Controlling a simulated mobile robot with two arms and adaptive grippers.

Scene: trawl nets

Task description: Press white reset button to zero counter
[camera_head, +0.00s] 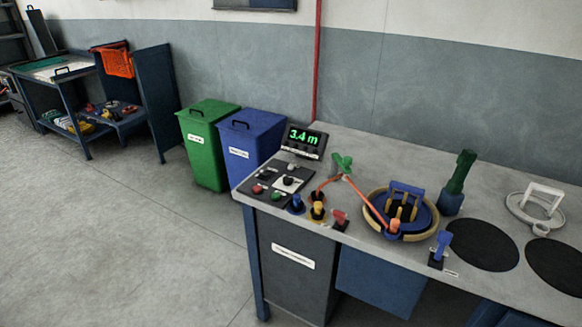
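A counter with a green lit display (303,138) reading "3.4 m" stands at the back left of the grey bench. In front of it lies a dark control panel (268,181). A white button (288,181) on a pale patch appears on this panel; its details are too small to tell. A red button (257,189) and a green button (276,196) sit near the panel's front edge. Neither of my grippers shows in the head view, and nothing touches the panel.
Blue, yellow and red levers (340,218) stand right of the panel. An orange arm-like piece (365,202) runs from the green knob (341,163) towards a blue-and-tan ring (372,213). Green and blue bins (207,150) stand left of the bench (350,250). Open floor lies left.

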